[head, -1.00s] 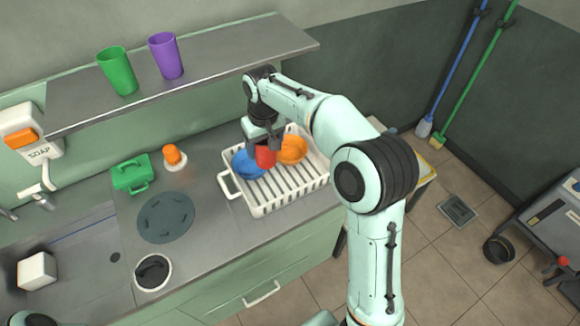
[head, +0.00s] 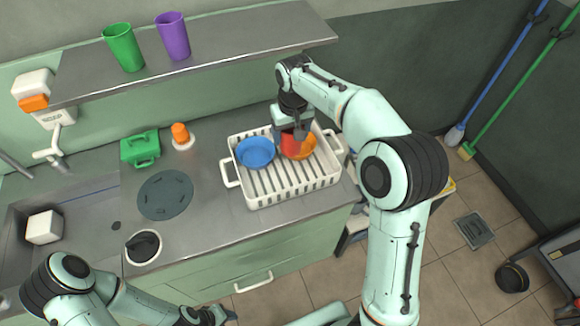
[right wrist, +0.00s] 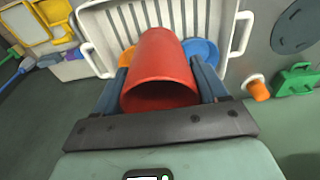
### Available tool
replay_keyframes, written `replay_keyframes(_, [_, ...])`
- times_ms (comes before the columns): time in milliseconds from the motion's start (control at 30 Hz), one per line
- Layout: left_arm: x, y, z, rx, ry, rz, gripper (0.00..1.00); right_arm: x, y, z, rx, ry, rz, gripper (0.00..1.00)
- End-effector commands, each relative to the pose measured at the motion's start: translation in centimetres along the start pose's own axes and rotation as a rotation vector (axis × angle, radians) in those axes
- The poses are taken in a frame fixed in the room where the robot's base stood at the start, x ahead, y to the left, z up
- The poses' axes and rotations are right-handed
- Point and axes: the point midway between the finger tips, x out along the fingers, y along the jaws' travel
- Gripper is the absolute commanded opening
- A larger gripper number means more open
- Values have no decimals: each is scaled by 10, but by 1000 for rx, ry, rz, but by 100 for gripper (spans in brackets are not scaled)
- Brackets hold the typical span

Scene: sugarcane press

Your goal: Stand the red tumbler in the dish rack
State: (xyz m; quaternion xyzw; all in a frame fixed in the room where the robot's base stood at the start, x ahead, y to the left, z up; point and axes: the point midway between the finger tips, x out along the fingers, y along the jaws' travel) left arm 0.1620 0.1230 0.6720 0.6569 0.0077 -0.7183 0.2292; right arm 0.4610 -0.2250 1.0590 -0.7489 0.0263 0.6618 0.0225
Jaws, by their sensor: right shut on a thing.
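The red tumbler (head: 291,144) is held between the fingers of my right gripper (head: 292,136), over the right part of the white dish rack (head: 268,201). In the right wrist view the red tumbler (right wrist: 165,62) has its open mouth toward the camera and its far end toward the rack (right wrist: 97,30), with the fingers (right wrist: 163,92) on either side. Whether it touches the rack is unclear. My left gripper (head: 220,314) is low at the front, away from the rack, and its fingers are too small to read.
A blue bowl (head: 256,152) and an orange bowl (head: 302,149) sit in the rack, the orange one right beside the tumbler. Green (head: 124,48) and purple (head: 174,37) tumblers stand on the shelf (head: 230,40) above. The counter left of the rack has free room.

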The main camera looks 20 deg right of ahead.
Motion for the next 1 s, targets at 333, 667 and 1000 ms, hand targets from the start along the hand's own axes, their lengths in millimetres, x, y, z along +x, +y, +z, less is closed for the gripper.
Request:
replay_keyframes(333, [17, -11, 14, -7, -18, -6, 43, 98, 0, 15, 1, -9, 1, 42])
replay_keyframes(667, [20, -12, 16, -7, -20, -7, 43, 138, 0, 18, 1, -2, 1, 42])
replay_keyframes(1000, [22, -14, 17, -8, -22, -8, 43, 179, 0, 24, 1, -3, 1, 42])
